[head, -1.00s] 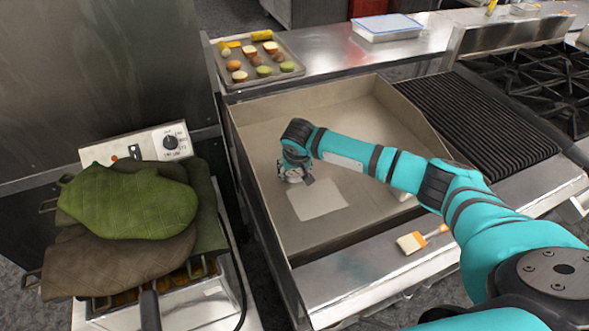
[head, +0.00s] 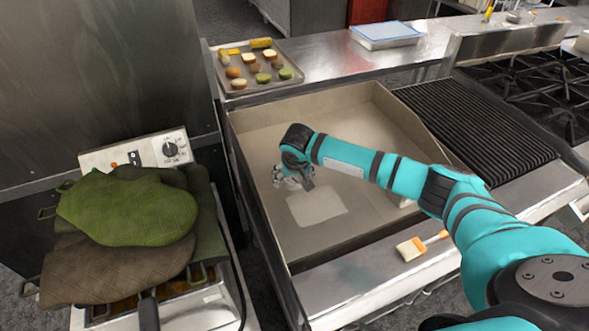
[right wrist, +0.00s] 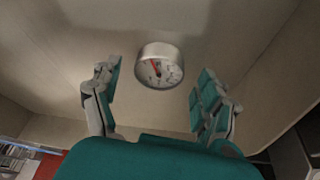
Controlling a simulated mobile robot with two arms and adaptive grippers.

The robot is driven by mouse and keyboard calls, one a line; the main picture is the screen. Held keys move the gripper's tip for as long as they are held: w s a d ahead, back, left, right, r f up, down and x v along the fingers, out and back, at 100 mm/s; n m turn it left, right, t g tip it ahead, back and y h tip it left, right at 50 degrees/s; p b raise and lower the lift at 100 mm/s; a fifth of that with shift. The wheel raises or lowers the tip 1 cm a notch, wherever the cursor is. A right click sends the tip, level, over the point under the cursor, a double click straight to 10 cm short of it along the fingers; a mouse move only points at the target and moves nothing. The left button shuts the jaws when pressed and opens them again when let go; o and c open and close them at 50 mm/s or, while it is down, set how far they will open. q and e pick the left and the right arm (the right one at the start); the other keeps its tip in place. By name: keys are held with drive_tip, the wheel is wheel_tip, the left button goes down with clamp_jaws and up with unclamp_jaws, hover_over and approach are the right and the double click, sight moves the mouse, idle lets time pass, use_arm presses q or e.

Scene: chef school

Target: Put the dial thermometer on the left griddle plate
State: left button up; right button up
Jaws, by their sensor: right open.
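The dial thermometer (right wrist: 160,66), a round silver gauge with a pale face and red needle, shows in the right wrist view. It rests on the beige-grey surface of the griddle plate (head: 350,120), ahead of my right gripper. My right gripper (head: 293,181) is low over the left part of this plate in the head view. Its fingers are spread in the right wrist view (right wrist: 156,76), one on each side of the thermometer, with gaps showing. In the head view I cannot make out the thermometer near the gripper. My left gripper is out of view.
Raised walls surround the plate. A paler rectangle (head: 317,206) shows on it. A brush (head: 421,245) lies on the front ledge. A ribbed grill (head: 475,120) is to the right, a food tray (head: 255,68) behind. Oven mitts (head: 130,208) lie over the fryer at left.

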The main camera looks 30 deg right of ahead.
drive_tip(key=b+v, duration=0.1)
drive_tip(key=v, duration=1)
